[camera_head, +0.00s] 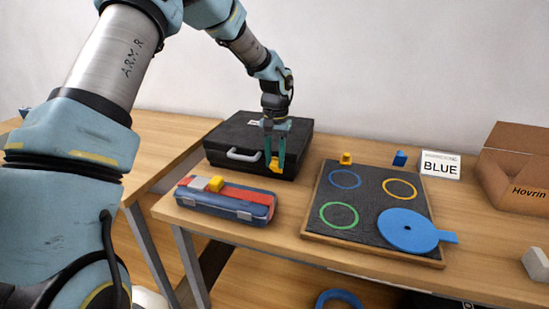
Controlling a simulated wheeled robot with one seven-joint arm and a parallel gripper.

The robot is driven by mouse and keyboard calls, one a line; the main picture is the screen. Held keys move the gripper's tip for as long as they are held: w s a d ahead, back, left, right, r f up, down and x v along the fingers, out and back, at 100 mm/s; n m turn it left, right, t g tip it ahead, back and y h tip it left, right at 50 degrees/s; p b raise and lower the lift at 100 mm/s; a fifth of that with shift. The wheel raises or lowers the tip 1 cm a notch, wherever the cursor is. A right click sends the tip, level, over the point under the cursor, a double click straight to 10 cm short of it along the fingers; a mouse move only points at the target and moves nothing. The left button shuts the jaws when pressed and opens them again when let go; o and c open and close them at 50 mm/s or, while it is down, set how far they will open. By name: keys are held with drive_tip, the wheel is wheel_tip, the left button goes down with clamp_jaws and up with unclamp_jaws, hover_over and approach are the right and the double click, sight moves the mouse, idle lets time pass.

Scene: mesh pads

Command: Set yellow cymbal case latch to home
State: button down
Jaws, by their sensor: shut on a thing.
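A black case (222,137) lies closed at the back left of the table, with a grey handle (243,155) on its front side. A yellow latch (276,168) is at the right part of the case's front. My gripper (275,160) points down in front of the case and is shut on the yellow latch. The fingers hide part of the latch and of the case front behind them, so its exact angle is hard to tell.
A blue and red box (225,202) with small blocks on it lies in front. To the right are a dark board (337,183) with coloured rings, a blue disc (408,230), a "BLUE" card (440,165), and a cardboard box (518,170).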

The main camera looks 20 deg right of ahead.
drive_tip(key=shift+w+d+r+p, duration=0.25)
drive_tip(key=shift+r+p, duration=0.15)
drive_tip(key=shift+p, duration=0.2)
drive_tip(key=shift+w+d+f+g+y+p, duration=0.1)
drive_tip(key=shift+w+d+g+y+p, duration=0.25)
drive_tip(key=shift+g+y+p, duration=0.45)
drive_tip(key=c, duration=0.6)
unclamp_jaws()
drive_tip(key=shift+o, duration=0.2)
drive_tip(key=b+v, duration=0.3)
drive_tip(key=v, duration=0.7)
drive_tip(key=shift+r, duration=0.35)
drive_tip(key=shift+w, duration=0.15)
